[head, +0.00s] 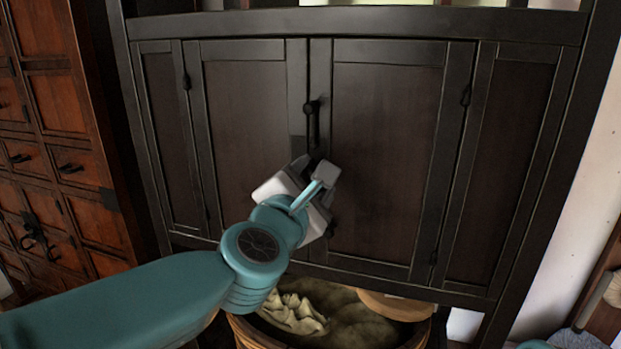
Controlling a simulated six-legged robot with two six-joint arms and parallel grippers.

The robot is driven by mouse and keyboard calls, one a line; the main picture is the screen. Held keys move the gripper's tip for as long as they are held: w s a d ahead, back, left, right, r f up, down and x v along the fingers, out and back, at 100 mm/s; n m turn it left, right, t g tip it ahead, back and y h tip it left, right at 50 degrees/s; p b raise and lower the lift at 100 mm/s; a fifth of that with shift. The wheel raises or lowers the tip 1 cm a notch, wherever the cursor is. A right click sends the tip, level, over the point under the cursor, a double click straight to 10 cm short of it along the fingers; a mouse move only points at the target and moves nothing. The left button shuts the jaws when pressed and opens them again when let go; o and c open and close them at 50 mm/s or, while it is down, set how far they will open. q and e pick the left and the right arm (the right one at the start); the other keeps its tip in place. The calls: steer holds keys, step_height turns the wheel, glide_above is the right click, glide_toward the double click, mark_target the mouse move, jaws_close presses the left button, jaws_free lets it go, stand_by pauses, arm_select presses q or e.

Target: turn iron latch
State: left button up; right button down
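The dark iron latch (313,122) hangs upright on the seam between the two middle doors of a black cabinet (345,24). It has a round top and a narrow bar below. My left gripper (313,166) is in front of the doors, just below the latch in the picture. Its pale fingers look apart, with dark door showing between them. I see nothing held. The gripper hides the lower part of the door seam, and I cannot tell whether it touches the door. My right gripper is not in view.
A reddish-brown drawer chest (60,130) stands at the left. Below the cabinet doors is a round basket (245,333) with pale cloth (292,312) and a wooden lid or bowl (397,305). A pale wall (585,210) is at the right.

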arm_select(q)
steer(key=m+p, duration=0.1)
steer(key=m, duration=0.4)
steer(key=shift+r, duration=0.2)
steer(key=shift+f+m+p, duration=0.15)
steer(key=shift+m+p, duration=0.25)
steer(key=shift+m, duration=1.2)
steer(key=shift+d, duration=0.1)
steer(key=o, duration=1)
steer(key=shift+s+f, duration=0.1)
steer(key=shift+o, duration=0.2)
steer(key=shift+d, duration=0.1)
steer(key=shift+s, duration=0.1)
steer(key=b+v, duration=0.1)
steer(key=v, duration=1.5)
